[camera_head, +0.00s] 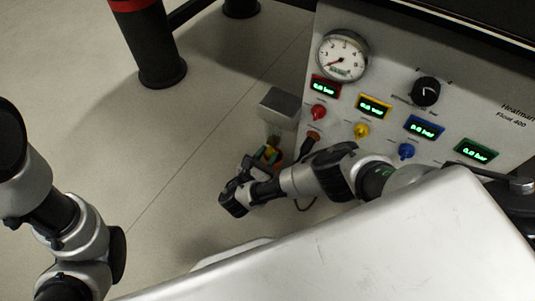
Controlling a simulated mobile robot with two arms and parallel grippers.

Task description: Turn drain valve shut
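The drain valve (273,152) is a small part with yellow, green and orange showing. It sits just below a grey box (281,106) at the left side of the machine's panel. My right gripper (260,164) reaches in from the right, and its dark fingers are at the valve, overlapping it in the picture. The fingers and valve are small and partly hide each other, so I cannot tell whether the gripper is open or shut on it. My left arm shows at the left edge, but its gripper is not in view.
The panel (386,89) carries a round pressure gauge (343,55), a black knob (425,91), several coloured displays, and red (319,112), yellow (361,130) and blue (406,151) knobs. A dark post (157,60) stands at the upper left. The floor between is clear.

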